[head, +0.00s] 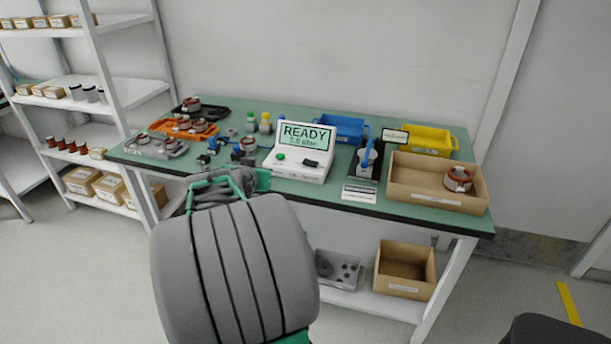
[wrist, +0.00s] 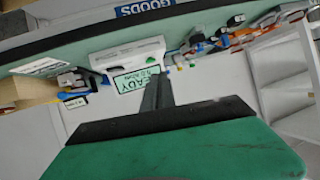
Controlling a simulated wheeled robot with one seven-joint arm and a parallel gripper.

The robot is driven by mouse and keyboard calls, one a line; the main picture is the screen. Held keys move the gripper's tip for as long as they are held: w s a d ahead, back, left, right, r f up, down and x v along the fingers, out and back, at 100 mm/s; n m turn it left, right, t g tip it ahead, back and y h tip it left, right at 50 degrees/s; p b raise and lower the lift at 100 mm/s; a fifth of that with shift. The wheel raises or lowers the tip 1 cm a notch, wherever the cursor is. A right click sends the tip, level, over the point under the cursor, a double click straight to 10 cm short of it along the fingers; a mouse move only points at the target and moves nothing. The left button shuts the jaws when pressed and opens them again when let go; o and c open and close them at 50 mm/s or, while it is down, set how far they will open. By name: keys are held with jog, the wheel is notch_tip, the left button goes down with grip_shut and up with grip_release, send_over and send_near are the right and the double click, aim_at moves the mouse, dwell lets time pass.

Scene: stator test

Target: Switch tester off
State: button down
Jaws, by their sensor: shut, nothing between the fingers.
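The tester (head: 298,172) is a white box on the green bench, with its raised screen (head: 307,137) reading READY and 0.0 ohm. A green button (head: 281,156) and a dark switch (head: 311,163) sit on its sloped front; I cannot tell the switch's position. In the wrist view the tester (wrist: 127,57) shows turned over, with its lit screen partly behind my fingers. My gripper (wrist: 158,84) is shut and empty, its dark fingers together, apparently apart from the tester. In the head view my arm covers much of the bench's front left side.
Stators lie in an orange tray (head: 163,128) at left and a cardboard box (head: 415,188) at right. A blue-handled probe stand (head: 367,158) and a label card (head: 360,194) are right of the tester. Blue and yellow bins (head: 427,138) stand behind. Shelves (head: 118,75) flank the left.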

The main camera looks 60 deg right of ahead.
jog(key=s+d+m+g+h+b, duration=0.1)
jog(key=s+d+m+g+h, duration=0.15)
jog(key=s+d, duration=0.65)
send_over(306, 169)
jog(key=shift+s+f+t+h+p, duration=0.15)
jog(key=shift+f+h+p, duration=0.1)
jog(key=shift+f, duration=0.3)
jog(key=shift+s+f+t+h+p, duration=0.1)
jog(key=shift+f+p, duration=0.1)
jog(key=shift+f, duration=0.3)
jog(key=f, duration=0.2)
jog(key=shift+w+d+f, duration=0.1)
jog(key=shift+w+f, duration=0.2)
jog(key=shift+f, duration=0.75)
